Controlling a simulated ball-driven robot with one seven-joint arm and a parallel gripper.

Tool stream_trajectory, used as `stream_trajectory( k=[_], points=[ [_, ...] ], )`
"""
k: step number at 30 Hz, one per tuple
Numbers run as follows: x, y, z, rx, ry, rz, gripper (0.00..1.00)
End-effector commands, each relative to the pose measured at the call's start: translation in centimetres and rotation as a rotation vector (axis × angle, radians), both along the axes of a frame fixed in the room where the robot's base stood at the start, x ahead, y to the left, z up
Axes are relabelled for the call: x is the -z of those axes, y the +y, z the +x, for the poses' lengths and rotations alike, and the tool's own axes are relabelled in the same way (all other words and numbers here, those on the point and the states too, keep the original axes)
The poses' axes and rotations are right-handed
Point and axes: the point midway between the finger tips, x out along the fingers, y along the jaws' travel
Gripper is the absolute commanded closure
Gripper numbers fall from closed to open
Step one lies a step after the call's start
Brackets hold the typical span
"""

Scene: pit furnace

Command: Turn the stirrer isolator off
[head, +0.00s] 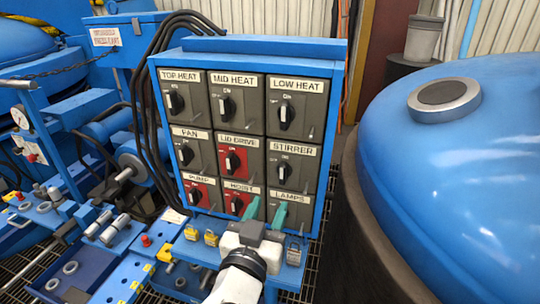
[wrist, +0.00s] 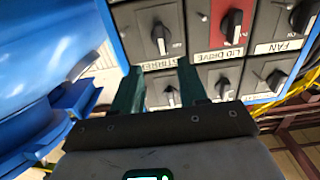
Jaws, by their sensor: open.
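The stirrer isolator (head: 284,172) is a black rotary knob on a grey plate labelled STIRRER, at the right of the panel's middle row. Its handle stands near upright, toward the ON mark. It also shows in the wrist view (wrist: 160,38), where the labels appear upside down. My gripper (head: 265,212) is open and empty, with its green fingers in front of the bottom row, below the stirrer knob in the head view. In the wrist view the fingertips (wrist: 160,67) lie either side of the STIRRER label, apart from the knob. Contact with the panel cannot be told.
The red lid drive isolator (head: 234,162) is left of the stirrer, low heat (head: 287,115) above, lamps (head: 281,212) below. Yellow padlocks (head: 211,237) and a grey one (head: 294,252) sit on the ledge. A large blue dome (head: 460,140) bounds the right side.

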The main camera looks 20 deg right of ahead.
Motion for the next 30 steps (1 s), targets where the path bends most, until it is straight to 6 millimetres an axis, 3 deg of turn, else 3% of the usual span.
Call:
stream_trajectory(
  k=[5,18,30],
  points=[
    [-0.4,-0.6,1.2,0.000,-0.010,-0.003,0.57],
    [-0.3,-5.1,7.2,0.003,-0.006,-0.002,0.57],
    [-0.2,-6.2,8.7,0.000,-0.007,-0.002,0.57]
  ],
)
